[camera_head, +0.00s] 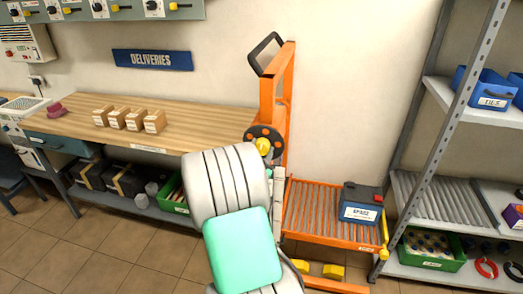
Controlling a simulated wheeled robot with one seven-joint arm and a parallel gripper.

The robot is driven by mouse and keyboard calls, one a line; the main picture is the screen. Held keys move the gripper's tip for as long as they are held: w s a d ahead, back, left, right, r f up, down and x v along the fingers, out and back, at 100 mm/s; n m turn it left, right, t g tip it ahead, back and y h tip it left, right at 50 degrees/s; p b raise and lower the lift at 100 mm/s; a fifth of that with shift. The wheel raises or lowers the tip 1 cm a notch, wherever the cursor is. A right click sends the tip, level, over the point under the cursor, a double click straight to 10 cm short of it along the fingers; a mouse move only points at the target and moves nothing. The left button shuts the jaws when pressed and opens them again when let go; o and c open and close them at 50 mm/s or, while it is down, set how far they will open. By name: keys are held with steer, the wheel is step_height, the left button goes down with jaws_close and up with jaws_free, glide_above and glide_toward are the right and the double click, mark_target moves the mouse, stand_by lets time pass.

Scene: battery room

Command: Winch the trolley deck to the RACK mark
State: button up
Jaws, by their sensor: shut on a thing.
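The orange trolley (289,100) stands between the bench and the shelving, with a black push handle at its top. Its roller deck (310,212) sits low on the mast and carries a dark battery (361,204) labelled "SPARE". A black winch wheel (276,134) with a yellow centre is on the mast. My gripper (277,178) is just below the wheel, mostly hidden behind my white and green arm. It is shut on the winch handle, though the grip itself is covered. I cannot make out a RACK mark; a small label on the deck's front edge is too small to read.
A wooden bench (200,123) with several small boxes is at left. Grey shelving (443,186) stands close at right, with a roller shelf, blue bins and a green crate (430,263). Yellow blocks (333,271) lie under the deck. Tiled floor is clear at lower left.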

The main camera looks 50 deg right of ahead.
steer(key=m+b, duration=0.2)
steer(key=m, duration=0.3)
steer(key=shift+f+b, duration=0.2)
steer(key=shift+b, duration=0.1)
steer(key=m+b, duration=0.3)
steer(key=m, duration=0.2)
steer(key=shift+f, duration=0.15)
steer(key=m+b, duration=0.4)
steer(key=shift+f+m+b, duration=0.15)
steer(key=shift+m+b, duration=0.15)
steer(key=shift+b, duration=0.1)
steer(key=m+b, duration=0.4)
steer(key=b, duration=0.1)
steer(key=shift+f+b, duration=0.15)
steer(key=shift+b, duration=0.2)
steer(key=m+b, duration=0.5)
steer(key=b, duration=0.1)
steer(key=shift+f, duration=0.15)
steer(key=m+b, duration=0.5)
steer(key=b, duration=0.2)
steer(key=shift+w, duration=0.1)
steer(key=m+b, duration=0.6)
steer(key=b, duration=0.1)
steer(key=shift+w+a+m, duration=0.1)
steer(key=shift+m, duration=0.2)
steer(key=shift+r+m+b, duration=0.2)
steer(key=shift+m+b, duration=0.8)
steer(key=shift+m, duration=0.2)
steer(key=shift+r, duration=0.1)
